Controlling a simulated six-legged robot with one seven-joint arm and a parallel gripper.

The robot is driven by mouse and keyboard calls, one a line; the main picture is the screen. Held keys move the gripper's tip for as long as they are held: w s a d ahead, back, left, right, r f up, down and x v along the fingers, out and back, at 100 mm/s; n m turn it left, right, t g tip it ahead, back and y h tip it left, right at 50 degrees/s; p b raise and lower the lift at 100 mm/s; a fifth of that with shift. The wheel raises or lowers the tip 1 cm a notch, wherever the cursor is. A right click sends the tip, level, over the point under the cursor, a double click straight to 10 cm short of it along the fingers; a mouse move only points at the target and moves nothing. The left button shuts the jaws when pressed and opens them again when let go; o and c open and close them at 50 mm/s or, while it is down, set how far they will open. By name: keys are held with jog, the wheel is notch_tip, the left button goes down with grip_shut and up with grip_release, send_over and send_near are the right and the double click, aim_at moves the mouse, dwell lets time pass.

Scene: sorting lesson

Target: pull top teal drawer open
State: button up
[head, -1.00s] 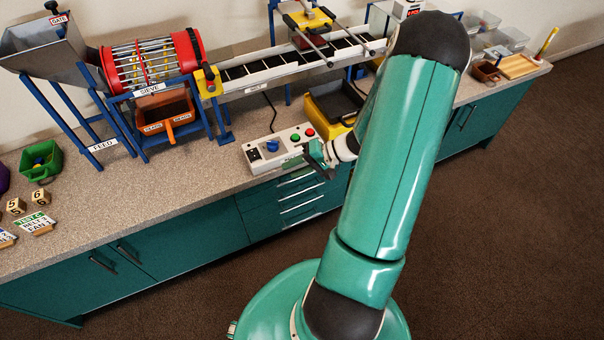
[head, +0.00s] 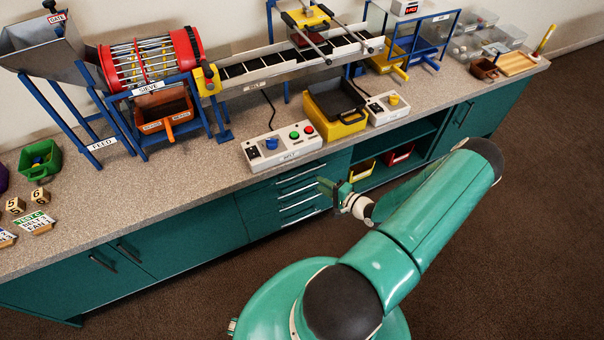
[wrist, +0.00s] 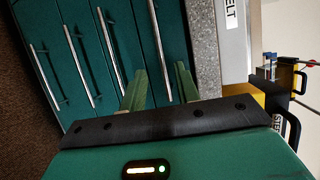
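The top teal drawer (head: 283,182) is the uppermost of a stack of drawers under the worktop and looks shut. Its bar handle (head: 301,172) also shows in the wrist view (wrist: 156,35), where the worktop edge lies to its right. My gripper (head: 325,186) is in front of the drawer stack, near the right end of the handles. In the wrist view my gripper (wrist: 160,72) is open, one finger on each side of the top handle in the picture. I cannot tell whether the fingers reach around the bar or touch it.
The lower drawers have matching handles (wrist: 76,50). A belt control box (head: 283,146) sits on the worktop above the drawers. Right of them is an open shelf with yellow (head: 361,171) and red (head: 398,155) bins. The brown floor (head: 510,250) in front is clear.

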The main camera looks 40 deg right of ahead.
aim_at(302, 173)
jog(key=w, duration=0.3)
jog(key=w+f, duration=0.1)
jog(key=w, duration=0.2)
jog(key=w+a, duration=0.1)
jog(key=w, duration=0.3)
jog(key=shift+f, duration=0.4)
jog(key=shift+c, duration=0.2)
grip_shut()
